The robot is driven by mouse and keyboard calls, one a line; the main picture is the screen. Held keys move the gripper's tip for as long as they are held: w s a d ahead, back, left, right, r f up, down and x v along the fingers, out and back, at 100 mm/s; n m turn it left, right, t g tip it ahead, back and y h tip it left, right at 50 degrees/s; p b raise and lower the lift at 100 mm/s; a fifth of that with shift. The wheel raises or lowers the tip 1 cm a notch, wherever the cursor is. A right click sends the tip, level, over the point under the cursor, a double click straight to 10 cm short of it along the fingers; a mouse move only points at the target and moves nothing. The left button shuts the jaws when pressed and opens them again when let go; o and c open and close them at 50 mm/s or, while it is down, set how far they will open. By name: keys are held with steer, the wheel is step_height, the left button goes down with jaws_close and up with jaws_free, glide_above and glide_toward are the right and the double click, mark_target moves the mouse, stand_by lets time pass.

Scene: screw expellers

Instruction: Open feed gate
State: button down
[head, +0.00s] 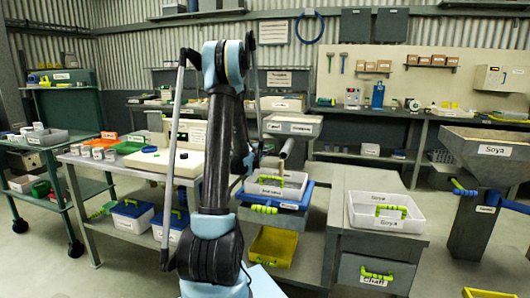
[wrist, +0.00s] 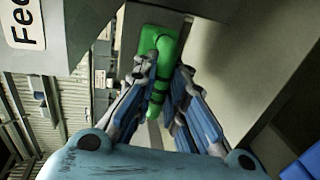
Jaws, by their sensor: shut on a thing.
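In the wrist view, a green handle (wrist: 160,42) with dark bands stands out from a grey metal body. My gripper (wrist: 164,78) has its blue-grey fingers on both sides of the handle and is shut on it. A white label (wrist: 24,24) beginning "Fee" is on the grey panel at the upper left. In the head view, my arm covers much of the area around the grey hopper (head: 292,124) of the bench machine. The gripper and the green handle cannot be made out there, so I cannot tell the gate's position.
A yellow bin (head: 273,246) is below. A Soya hopper (head: 492,150) stands at right. Grey floor (head: 36,262) is free at lower left.

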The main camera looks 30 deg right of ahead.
steer(key=shift+v, duration=0.85)
steer(key=c, duration=1.6)
jaws_free()
steer(key=shift+f, duration=0.2)
steer(key=shift+c, duration=0.2)
steer(key=v, duration=1.2)
